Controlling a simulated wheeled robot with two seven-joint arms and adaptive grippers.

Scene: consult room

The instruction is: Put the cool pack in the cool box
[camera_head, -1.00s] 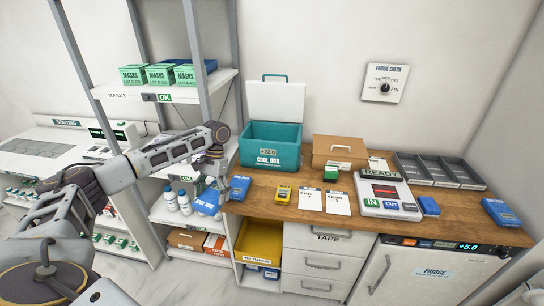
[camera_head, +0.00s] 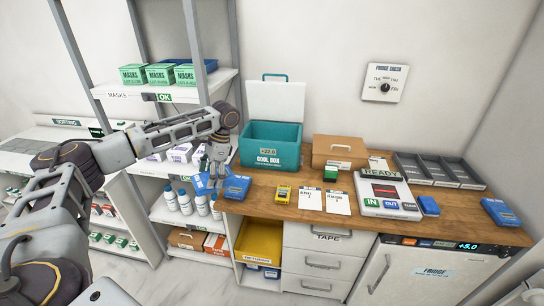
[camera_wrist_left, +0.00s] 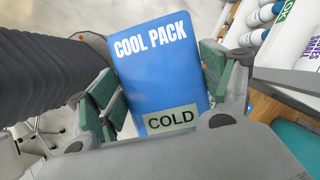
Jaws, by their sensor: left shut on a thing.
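The blue cool pack (camera_head: 203,185), labelled COOL PACK and COLD in the left wrist view (camera_wrist_left: 160,70), is between the fingers of my left gripper (camera_head: 214,176). The gripper is shut on it and holds it in front of the shelf unit, just left of the counter's left end. The teal cool box (camera_head: 268,158) stands at the back left of the counter with its white lid (camera_head: 276,101) raised open. The gripper is left of the box and lower than its rim. The inside floor of the box is hidden. My right gripper is not in view.
A blue pack (camera_head: 237,188) lies on the wooden counter (camera_head: 262,188) close to the held pack. Shelves with white bottles (camera_head: 185,203) and mask boxes stand behind my arm.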

